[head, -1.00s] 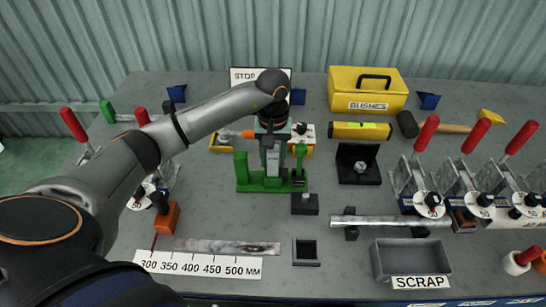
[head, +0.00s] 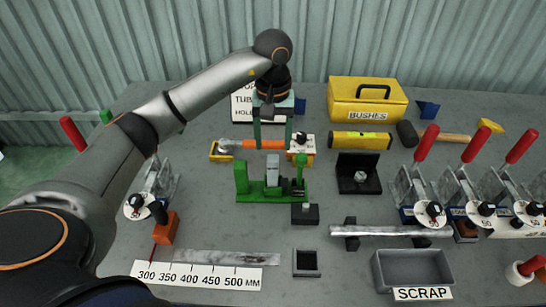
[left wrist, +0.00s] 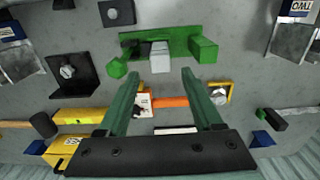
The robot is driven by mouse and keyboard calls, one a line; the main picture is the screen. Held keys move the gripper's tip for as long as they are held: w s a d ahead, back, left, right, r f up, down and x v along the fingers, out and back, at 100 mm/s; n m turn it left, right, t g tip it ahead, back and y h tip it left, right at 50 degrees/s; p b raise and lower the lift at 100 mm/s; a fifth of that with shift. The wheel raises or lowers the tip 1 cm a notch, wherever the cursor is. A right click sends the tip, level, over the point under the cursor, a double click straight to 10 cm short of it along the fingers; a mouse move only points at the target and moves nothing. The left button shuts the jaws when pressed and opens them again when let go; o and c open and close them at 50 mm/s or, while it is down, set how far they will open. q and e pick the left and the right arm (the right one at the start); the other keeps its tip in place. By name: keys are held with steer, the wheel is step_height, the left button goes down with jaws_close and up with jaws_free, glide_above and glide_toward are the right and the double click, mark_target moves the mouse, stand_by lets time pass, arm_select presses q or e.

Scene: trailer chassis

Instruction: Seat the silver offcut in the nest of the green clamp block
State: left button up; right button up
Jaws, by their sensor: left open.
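The green clamp block (head: 258,196) stands mid-table in the head view, with a tall green post at its left end and green clamp parts at its right. The silver offcut (head: 272,172) stands upright in it between these; whether it sits fully down cannot be told. In the left wrist view the offcut (left wrist: 160,58) shows against the green block (left wrist: 208,48). My left gripper (head: 272,146) is open and empty, apart from the offcut and behind it. Its two green fingers (left wrist: 160,76) are spread wide in the wrist view. My right gripper is not in view.
An orange-handled tool (head: 255,145) lies behind the block, near my fingers. A black stand (head: 358,182) and a dark small block (head: 305,214) are close on the right. A grey scrap bin (head: 412,270) and a bar on supports (head: 390,231) are at front right.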

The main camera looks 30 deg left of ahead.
arm_select(q)
steer(key=shift+r, duration=1.55)
